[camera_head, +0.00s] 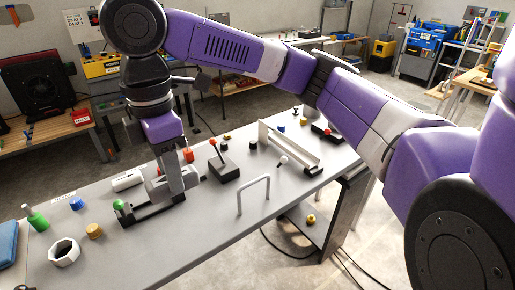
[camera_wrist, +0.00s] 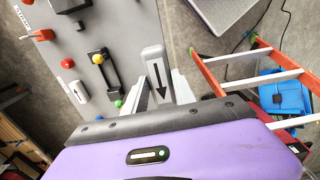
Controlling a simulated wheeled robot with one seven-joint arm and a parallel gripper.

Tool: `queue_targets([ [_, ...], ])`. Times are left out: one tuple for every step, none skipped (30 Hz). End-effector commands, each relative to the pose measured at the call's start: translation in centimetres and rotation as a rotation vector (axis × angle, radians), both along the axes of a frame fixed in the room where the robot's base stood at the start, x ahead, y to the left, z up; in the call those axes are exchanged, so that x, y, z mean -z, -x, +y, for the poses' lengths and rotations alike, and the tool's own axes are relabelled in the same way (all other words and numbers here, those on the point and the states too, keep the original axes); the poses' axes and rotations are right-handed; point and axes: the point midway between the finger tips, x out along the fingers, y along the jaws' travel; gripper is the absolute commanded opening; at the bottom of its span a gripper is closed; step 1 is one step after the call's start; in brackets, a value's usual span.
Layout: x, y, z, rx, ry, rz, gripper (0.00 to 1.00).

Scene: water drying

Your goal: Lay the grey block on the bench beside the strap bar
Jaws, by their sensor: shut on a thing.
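My gripper (camera_head: 172,190) points down over the left half of the bench (camera_head: 200,225) and is shut on the grey block. The light grey block (camera_wrist: 157,72) shows between the fingers in the wrist view, with a black arrow on its face. In the head view the block (camera_head: 157,187) is partly hidden by the gripper, and I cannot tell its exact height over the bench. A thin grey arched bar (camera_head: 254,186) stands at the front edge, right of my gripper; it may be the strap bar, but I see no label.
A dark fixture with a green knob (camera_head: 118,205) is close to the gripper. A white rounded box (camera_head: 128,181) lies behind. A black lever box (camera_head: 223,170) and a long white channel (camera_head: 288,147) stand farther right. Bare bench lies before the gripper.

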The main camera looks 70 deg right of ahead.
Motion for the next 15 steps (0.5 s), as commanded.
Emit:
queue_targets([
  [-0.9,0.0,-1.3,0.023,-0.007,0.004,0.0],
  [-0.8,-0.1,-2.1,0.032,-0.007,0.004,0.0],
  [-0.5,-0.2,-3.1,0.042,-0.007,0.004,0.0],
  [-0.3,-0.2,-3.8,0.049,-0.007,0.004,0.0],
  [-0.1,-0.3,-4.6,0.054,-0.005,0.004,0.0],
  [0.3,-0.3,-5.5,0.056,-0.004,0.005,0.0],
  [0.5,-0.3,-6.1,0.057,-0.003,0.007,0.0],
  [0.8,-0.3,-6.7,0.056,-0.003,0.007,0.0],
  [1.2,-0.4,-7.4,0.052,-0.002,0.006,0.0],
  [1.5,-0.4,-7.9,0.047,-0.001,0.007,0.0],
  [1.7,-0.4,-8.3,0.041,0.001,0.007,0.0],
  [2.0,-0.4,-8.6,0.032,0.001,0.007,0.0],
  [2.2,-0.5,-8.7,0.026,0.002,0.008,0.0],
  [2.4,-0.5,-8.9,0.021,0.004,0.007,0.0],
  [2.8,-0.5,-8.9,0.016,0.003,0.008,0.0],
])
